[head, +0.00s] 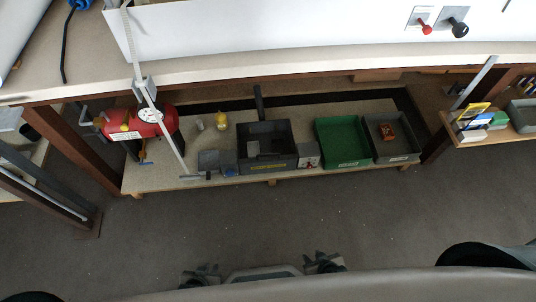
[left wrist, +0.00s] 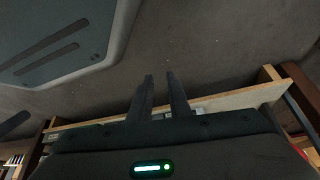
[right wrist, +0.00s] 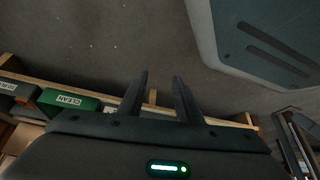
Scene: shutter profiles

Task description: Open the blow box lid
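No lid is clearly recognisable as the blow box lid. A long white panel or casing (head: 300,28) stands on the bench top, with a red knob (head: 424,27) and a black knob (head: 459,29) on it. I cannot tell whether this is the blow box. My left gripper (head: 203,274) is low in the head view, far from the casing. In the left wrist view its fingers (left wrist: 160,76) stand apart with nothing between them. My right gripper (head: 323,263) is also low; in the right wrist view its fingers (right wrist: 160,77) are apart and empty.
The low shelf (head: 220,178) holds a red tank (head: 148,122), a black bin (head: 266,161), a green bin (head: 343,162) and a grey bin (head: 398,155) with a red item inside. A side shelf (head: 490,138) is at right. Open floor (head: 250,220) lies before my grippers.

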